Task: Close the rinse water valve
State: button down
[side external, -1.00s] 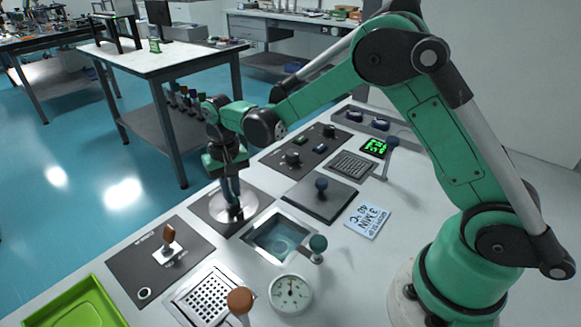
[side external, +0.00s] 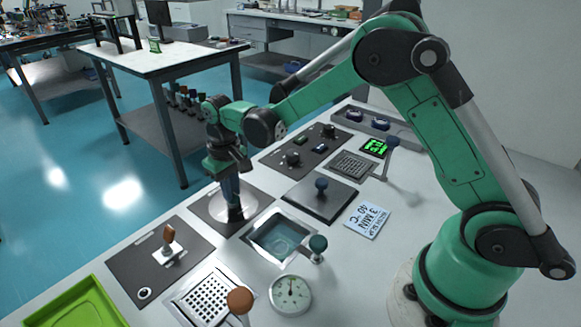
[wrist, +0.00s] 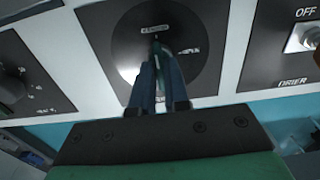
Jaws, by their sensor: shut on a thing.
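The valve is a round metal dial (side external: 252,207) on a black square panel (side external: 213,228) at the table's far edge. In the wrist view its dark disc (wrist: 195,60) shows small labels that I cannot read clearly. My gripper (side external: 234,203) points down onto the middle of the dial. In the wrist view its blue fingers (wrist: 155,75) are closed together on the valve handle (wrist: 157,46), a slim bar at the dial's centre. The fingers hide most of the handle.
A switch panel (side external: 140,275) with a brown-knobbed lever, marked OFF and DRIER in the wrist view (wrist: 265,70), lies beside the valve. A water basin (side external: 280,240), a gauge (side external: 291,294) and a panel with black knobs (side external: 270,160) are close. A green tray (side external: 80,305) is front left.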

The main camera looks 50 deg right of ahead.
jog(key=c, duration=0.9)
grip_release()
jog(key=shift+o, duration=0.2)
jog(key=shift+r, duration=2.8)
jog(key=shift+s+r, duration=0.1)
jog(key=shift+r, duration=0.05)
jog(key=s+d+r+t, duration=0.1)
jog(key=s+r+t, duration=0.1)
jog(key=s, duration=0.5)
jog(key=s+d+r+t, duration=0.2)
jog(key=s+r+t, duration=0.1)
jog(key=s+t, duration=0.2)
jog(key=shift+s+r, duration=0.35)
jog(key=shift+s, duration=0.6)
